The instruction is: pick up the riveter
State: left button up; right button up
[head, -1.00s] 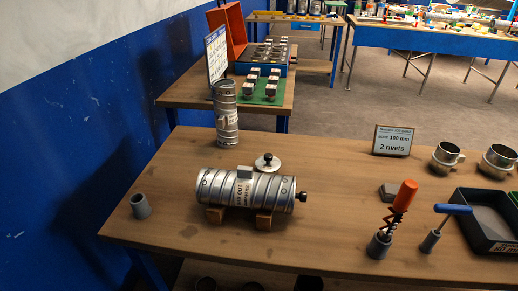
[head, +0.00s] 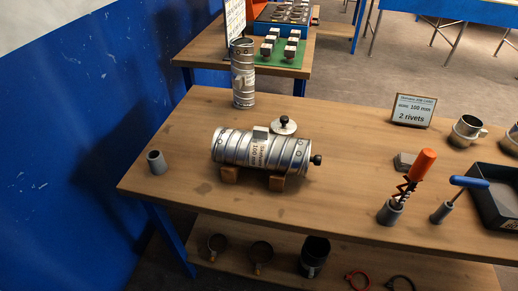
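The riveter appears to be the tool with an orange handle (head: 421,164) and a dark criss-cross linkage. It stands upright, slightly tilted, in a grey round holder (head: 389,212) at the right part of the wooden table (head: 330,220). Its lower tip is hidden inside the holder. Neither of my grippers shows in the head view.
A blue-handled tool (head: 469,182) stands in another holder just right. A black tray (head: 490,205) is at the right edge. A silver duct (head: 258,152) lies on wooden blocks. A sign (head: 413,111) stands behind. A lower shelf (head: 290,245) holds cups and rings.

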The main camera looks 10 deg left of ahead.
aim_at(426, 156)
jog(key=i+j, duration=0.35)
jog(key=j+z, duration=0.1)
jog(key=z, duration=1.15)
